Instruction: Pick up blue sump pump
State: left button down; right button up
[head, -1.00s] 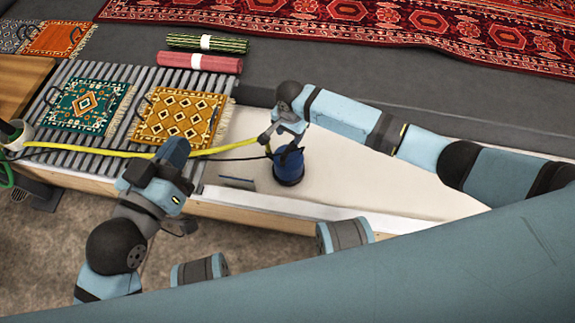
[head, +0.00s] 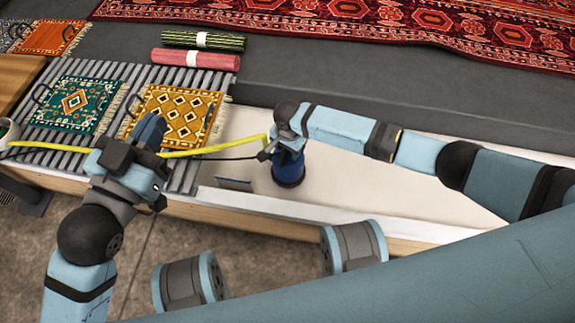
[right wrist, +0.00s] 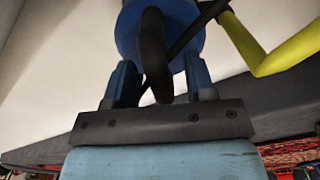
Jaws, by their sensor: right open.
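The blue sump pump (head: 288,171) stands upright on the pale floor of the pit, right of the slatted rack. My right gripper (head: 274,152) is at the top of the pump and partly covers it. In the right wrist view its two blue fingers (right wrist: 162,82) are apart, with the pump's black handle (right wrist: 153,50) showing between them. The pump's blue body (right wrist: 128,35) is beyond the fingertips. My left gripper (head: 150,132) is over the slatted rack near the yellow rug, away from the pump; its jaw opening cannot be made out.
A yellow hose (head: 225,145) and a black cable run from the pump leftward across the slatted rack (head: 110,155). A green rug (head: 75,103) and a yellow rug (head: 180,112) lie on the rack. A small dark plate (head: 234,184) stands left of the pump.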

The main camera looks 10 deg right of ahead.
grip_shut()
dwell(1.2)
jog(key=shift+r, duration=0.1)
